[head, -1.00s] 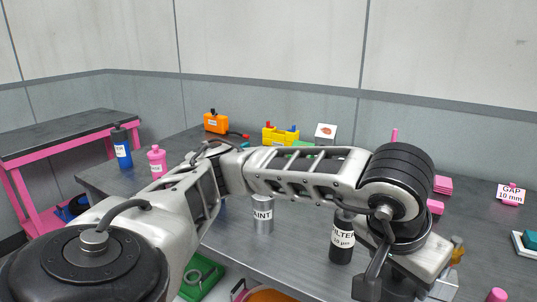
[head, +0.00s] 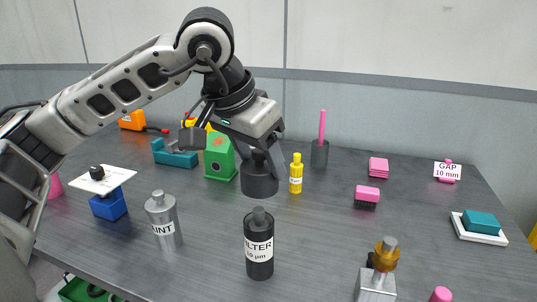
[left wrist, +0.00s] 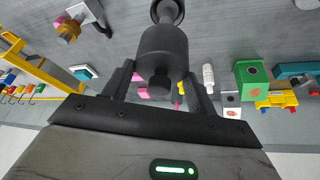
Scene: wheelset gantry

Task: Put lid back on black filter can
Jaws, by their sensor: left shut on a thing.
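The black filter can (head: 259,252) stands upright on the grey bench in the head view, with its label facing me and a narrow neck at its top. My left gripper (head: 262,156) is above it, pointing down, shut on a dark cylindrical lid (head: 260,181). The lid hangs in the air above the can, apart from it. In the left wrist view the lid (left wrist: 165,52) sits between the fingers of my left gripper (left wrist: 160,88), its small knob towards the camera. The can (left wrist: 168,10) shows partly beyond the lid. My right gripper is not in view.
A grey paint can (head: 163,222) stands left of the filter can. A yellow bottle (head: 296,174), a green box (head: 220,158) and a dark cup (head: 320,153) stand behind.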

